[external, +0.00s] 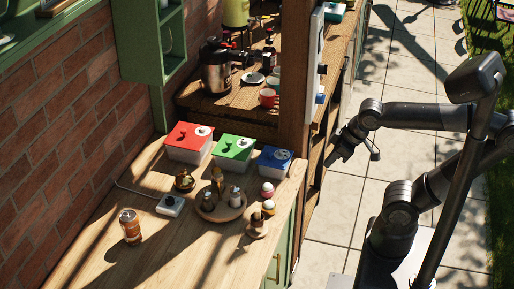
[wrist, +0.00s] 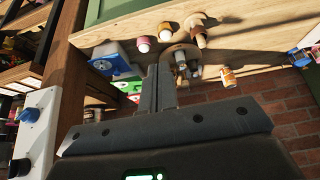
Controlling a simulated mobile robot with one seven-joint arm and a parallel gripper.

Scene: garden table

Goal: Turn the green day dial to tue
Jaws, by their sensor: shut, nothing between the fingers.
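A white box with a green lid (external: 233,149) stands on the wooden counter between a red-lidded box and a blue-lidded box. A dark knob and a small pale round piece show on the green lid; I cannot read any day marks on them. In the wrist view the green lid (wrist: 132,88) is partly hidden behind the blue-lidded box and my fingers. My gripper (external: 333,161) is in the air right of the counter, apart from the boxes. In the wrist view my gripper (wrist: 160,72) has its fingers together and empty.
The red-lidded box (external: 188,141) and blue-lidded box (external: 275,160) flank the green one. A round tray (external: 226,211) of small bottles, egg cups (external: 267,189) and a jar (external: 130,226) stand in front. A wooden post (external: 296,80) rises behind.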

